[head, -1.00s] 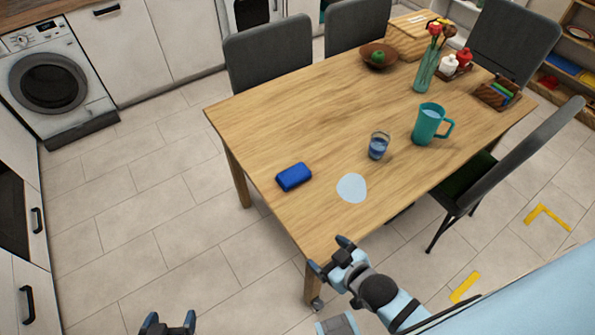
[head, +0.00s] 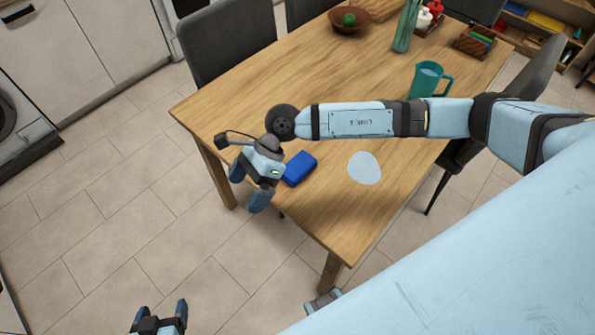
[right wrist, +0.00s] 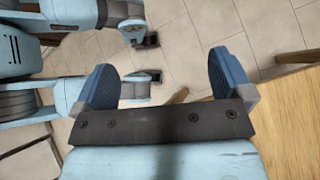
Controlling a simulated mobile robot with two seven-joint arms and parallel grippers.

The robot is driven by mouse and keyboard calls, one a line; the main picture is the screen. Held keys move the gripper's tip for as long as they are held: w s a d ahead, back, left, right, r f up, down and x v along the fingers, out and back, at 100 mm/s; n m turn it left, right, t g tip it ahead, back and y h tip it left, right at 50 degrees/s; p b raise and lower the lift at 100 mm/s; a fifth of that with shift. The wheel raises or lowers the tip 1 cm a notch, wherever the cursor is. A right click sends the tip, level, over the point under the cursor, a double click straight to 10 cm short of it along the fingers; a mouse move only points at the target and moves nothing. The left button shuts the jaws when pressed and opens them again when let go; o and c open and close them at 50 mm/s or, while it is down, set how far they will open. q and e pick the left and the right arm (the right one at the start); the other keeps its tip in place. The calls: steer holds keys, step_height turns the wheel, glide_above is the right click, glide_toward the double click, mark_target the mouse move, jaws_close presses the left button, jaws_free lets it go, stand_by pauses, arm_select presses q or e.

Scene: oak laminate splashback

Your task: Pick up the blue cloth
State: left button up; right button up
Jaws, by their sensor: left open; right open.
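The blue cloth (head: 300,168), a small folded dark blue bundle, lies on the wooden table (head: 245,108) near its left edge. My right gripper (head: 247,189) is open and empty just left of the cloth, out past the table edge, with its wrist close beside the cloth. In the right wrist view the right gripper (right wrist: 161,70) shows floor between its fingers and no cloth; the table (right wrist: 292,110) is at the right. My left gripper (head: 160,312) is open and empty over the floor at the bottom left of the head view.
A pale blue puddle (head: 364,168) lies right of the cloth. A teal jug (head: 426,80), green vase (head: 407,28) and brown bowl (head: 350,19) stand farther back. Grey chairs (head: 228,45) flank the table. My right arm spans the tabletop and hides part of it.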

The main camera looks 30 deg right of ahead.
steer(key=w+d+f+n+t+h+b, duration=0.1)
steer(key=w+d+h, duration=0.2)
steer(key=d, duration=0.2)
steer(key=w+d+f+n+t+h, duration=0.1)
steer(key=w+d+n+h, duration=0.1)
steer(key=d, duration=0.3)
steer(key=n+t+h, duration=0.1)
steer(key=h, duration=0.3)
glide_above(302, 161)
steer(key=f, duration=0.7)
steer(key=shift+s+a+f, duration=0.1)
steer(key=shift+a, duration=0.25)
steer(key=shift+d+f+p, duration=0.2)
steer(key=shift+f, duration=1.3)
steer(key=shift+d+f+p, duration=0.15)
steer(key=shift+f, duration=1.35)
steer(key=c, duration=1)
arm_select(q)
steer(key=shift+f, duration=0.45)
arm_select(e)
steer(key=shift+r, duration=0.1)
